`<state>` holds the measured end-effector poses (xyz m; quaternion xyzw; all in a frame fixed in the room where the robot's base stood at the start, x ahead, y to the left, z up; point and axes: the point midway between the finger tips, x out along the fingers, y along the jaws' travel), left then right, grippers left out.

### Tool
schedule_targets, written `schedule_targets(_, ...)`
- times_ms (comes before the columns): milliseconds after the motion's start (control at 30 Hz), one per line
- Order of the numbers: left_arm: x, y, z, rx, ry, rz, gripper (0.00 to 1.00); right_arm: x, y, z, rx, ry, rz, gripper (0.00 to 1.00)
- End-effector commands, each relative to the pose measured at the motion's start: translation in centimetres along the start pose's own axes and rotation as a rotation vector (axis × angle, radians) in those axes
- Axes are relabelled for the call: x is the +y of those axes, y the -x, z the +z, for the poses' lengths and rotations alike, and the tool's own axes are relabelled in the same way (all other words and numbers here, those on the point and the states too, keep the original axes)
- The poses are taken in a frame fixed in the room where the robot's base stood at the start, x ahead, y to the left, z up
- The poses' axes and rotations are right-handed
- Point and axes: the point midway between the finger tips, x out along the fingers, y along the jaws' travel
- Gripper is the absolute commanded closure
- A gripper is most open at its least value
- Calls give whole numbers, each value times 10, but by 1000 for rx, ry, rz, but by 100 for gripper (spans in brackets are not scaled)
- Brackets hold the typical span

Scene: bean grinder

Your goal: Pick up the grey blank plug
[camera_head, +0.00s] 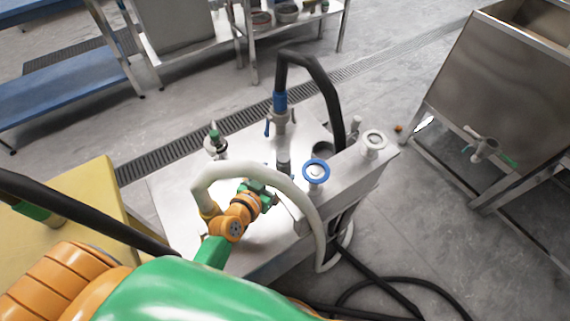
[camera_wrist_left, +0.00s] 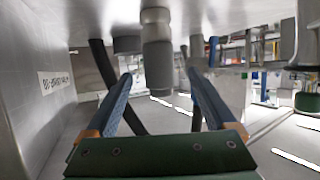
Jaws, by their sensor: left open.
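A short grey cylinder (camera_head: 284,162), which I take to be the grey blank plug, stands upright on the steel table below the blue-handled hose fitting. My left gripper (camera_head: 268,193) is low over the table, just on the near side of it, partly hidden by the pale hose. The left wrist view is upside down. There a grey cylinder (camera_wrist_left: 157,62) lies between and beyond the two blue fingers of my left gripper (camera_wrist_left: 160,80). The fingers are spread with a gap on both sides of it, and they hold nothing. My right gripper is not seen.
A steel box (camera_head: 350,175) with a blue-ringed knob (camera_head: 316,172) stands close on the right. A pale hose (camera_head: 265,170) arches over my gripper, and a black hose (camera_head: 325,85) loops behind. A green-topped valve (camera_head: 215,143) stands at the left.

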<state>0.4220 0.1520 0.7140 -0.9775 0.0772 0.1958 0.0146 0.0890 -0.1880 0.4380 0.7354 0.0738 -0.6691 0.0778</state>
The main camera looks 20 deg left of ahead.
Motion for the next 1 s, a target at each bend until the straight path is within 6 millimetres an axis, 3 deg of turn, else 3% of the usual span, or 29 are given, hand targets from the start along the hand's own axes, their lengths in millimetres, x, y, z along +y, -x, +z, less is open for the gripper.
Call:
schedule_targets(233, 0, -47, 2, 1, 1, -1, 11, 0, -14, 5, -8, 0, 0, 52)
schedule_targets(500, 0, -52, 0, 0, -1, -1, 14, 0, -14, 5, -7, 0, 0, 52)
schedule_targets(800, 0, -51, 0, 0, -1, -1, 95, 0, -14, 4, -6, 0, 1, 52)
schedule_targets(833, 0, -51, 0, 0, -1, -1, 100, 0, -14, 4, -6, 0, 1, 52)
schedule_targets(1000, -1, -51, -1, 2, -1, -2, 100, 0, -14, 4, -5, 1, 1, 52)
